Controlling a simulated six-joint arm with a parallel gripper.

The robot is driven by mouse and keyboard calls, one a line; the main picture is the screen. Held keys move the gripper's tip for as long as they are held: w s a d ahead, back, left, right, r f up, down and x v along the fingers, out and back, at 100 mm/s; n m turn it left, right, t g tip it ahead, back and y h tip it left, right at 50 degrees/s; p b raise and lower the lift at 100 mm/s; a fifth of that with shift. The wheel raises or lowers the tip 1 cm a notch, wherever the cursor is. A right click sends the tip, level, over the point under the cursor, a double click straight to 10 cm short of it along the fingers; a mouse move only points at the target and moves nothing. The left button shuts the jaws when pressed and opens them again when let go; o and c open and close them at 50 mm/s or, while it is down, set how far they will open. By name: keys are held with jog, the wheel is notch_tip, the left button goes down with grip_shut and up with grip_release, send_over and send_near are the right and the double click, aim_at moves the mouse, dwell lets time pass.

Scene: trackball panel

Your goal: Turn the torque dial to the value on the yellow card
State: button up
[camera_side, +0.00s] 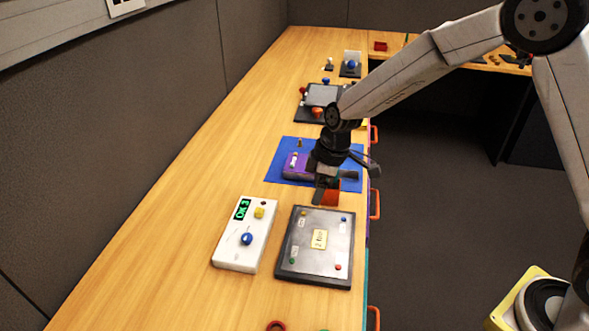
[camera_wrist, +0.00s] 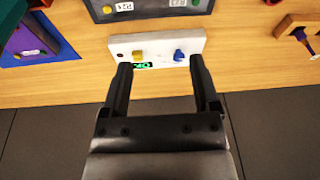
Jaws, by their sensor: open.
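A white box (camera_side: 245,234) lies on the bench in the side view, with a green-lit display (camera_side: 241,209), a yellow knob (camera_side: 259,212) and a blue knob (camera_side: 247,239). Which part is the torque dial I cannot tell. A small yellow card (camera_side: 319,239) lies on a dark panel right of the box; its writing is too small to read. My gripper (camera_side: 325,192) is open above the bench, beyond the dark panel. In the wrist view the white box (camera_wrist: 157,43) shows ahead of the open, empty fingers (camera_wrist: 160,65), with its yellow knob (camera_wrist: 138,56) and blue knob (camera_wrist: 179,56).
The dark panel (camera_side: 291,262) has small coloured knobs near its corners. A purple device (camera_side: 296,162) lies on a blue mat (camera_side: 275,173) beneath my wrist. More devices stand farther back. A grey wall bounds the left; bare bench (camera_side: 190,190) lies along it.

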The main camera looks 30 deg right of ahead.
aim_at(247, 236)
jog(key=w+a+f+n+y, duration=0.1)
jog(key=w+a+f+n, duration=0.2)
jog(key=w+a+n, duration=0.1)
jog(key=w+a+f+n+g+y, duration=0.1)
jog(key=w+a+f+n, duration=0.2)
jog(key=a, duration=0.4)
jog(key=shift+w+a+n, duration=0.2)
jog(key=shift+w+n, duration=0.25)
jog(key=shift+n, duration=0.05)
jog(key=shift+f, duration=0.1)
jog(key=shift+x, duration=3.8)
jog(key=shift+s+a, duration=0.1)
jog(key=shift+s, duration=0.05)
grip_shut()
